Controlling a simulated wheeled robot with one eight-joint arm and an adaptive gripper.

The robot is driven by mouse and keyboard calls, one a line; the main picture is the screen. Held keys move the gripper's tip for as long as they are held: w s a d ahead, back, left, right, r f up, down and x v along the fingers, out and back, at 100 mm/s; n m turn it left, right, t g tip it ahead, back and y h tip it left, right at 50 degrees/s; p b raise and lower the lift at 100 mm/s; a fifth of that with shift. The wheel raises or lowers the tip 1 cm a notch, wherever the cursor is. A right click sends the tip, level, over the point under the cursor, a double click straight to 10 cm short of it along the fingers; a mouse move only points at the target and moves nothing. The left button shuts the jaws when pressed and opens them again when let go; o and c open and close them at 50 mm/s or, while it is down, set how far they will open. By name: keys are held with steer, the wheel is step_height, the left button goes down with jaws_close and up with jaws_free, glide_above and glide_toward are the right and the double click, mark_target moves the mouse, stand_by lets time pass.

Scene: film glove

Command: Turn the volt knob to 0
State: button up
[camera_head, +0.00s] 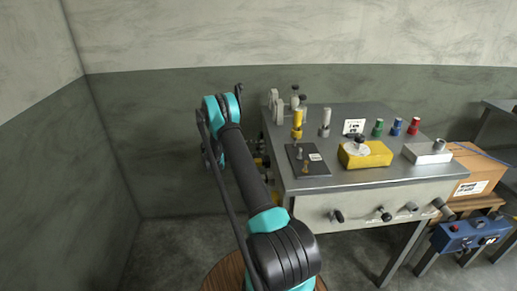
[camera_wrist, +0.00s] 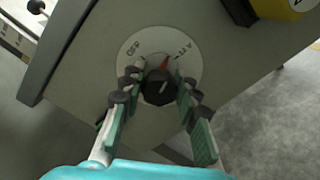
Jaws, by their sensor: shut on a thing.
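A black round knob (camera_wrist: 157,90) sits on a white round dial (camera_wrist: 187,64) on a grey panel in the wrist view. The dial has dark lettering at its upper left and upper right, too small to read surely. A red pointer (camera_wrist: 166,62) shows just above the knob, pointing up and slightly right. A pale line on the knob tilts up to the right. My gripper (camera_wrist: 158,78) is shut on this knob, one finger on each side. In the head view the gripper is mostly hidden behind my arm, by the left side of the grey cabinet (camera_head: 345,209).
A yellow box (camera_head: 365,156) with a black knob, a white box (camera_head: 427,153) and green, blue and red posts stand on the cabinet top. More knobs (camera_head: 383,215) line its front. A cardboard box (camera_head: 478,172) and a blue box (camera_head: 470,234) are at right.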

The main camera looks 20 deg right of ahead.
steer(key=n, duration=0.7)
steer(key=shift+w, duration=0.1)
steer(key=n, duration=0.6)
steer(key=shift+n, duration=0.4)
steer(key=o, duration=1.2)
steer(key=shift+v, duration=3.75)
steer(key=shift+r, duration=0.1)
